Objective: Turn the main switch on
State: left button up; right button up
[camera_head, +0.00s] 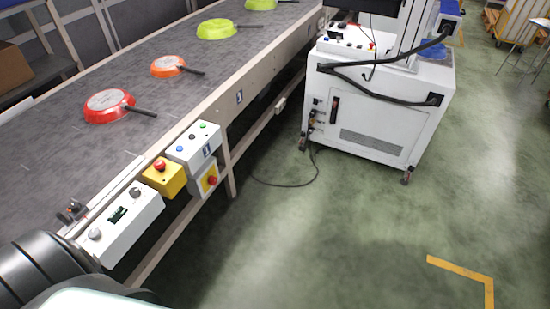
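The main switch (212,181) is a red rotary knob on a yellow plate. It sits on the front of a light grey box (196,186) fixed to the side of the conveyor (165,113), low beside the other control boxes. The knob is small in the picture, and I cannot tell which position it is turned to. Nothing covers it. Neither of my grippers shows in the head view.
Near the switch are a yellow box with a red button (160,166), a button box (195,144) and a long white control box (123,222). Several pans, such as a red one (108,104), lie on the belt. A white cabinet (378,110) stands behind. Green floor at right is free.

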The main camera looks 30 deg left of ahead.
aim_at(212, 180)
jog(key=i+l+u, duration=0.15)
jog(key=i, duration=0.45)
jog(key=i+l+u, duration=0.1)
jog(key=i, duration=0.5)
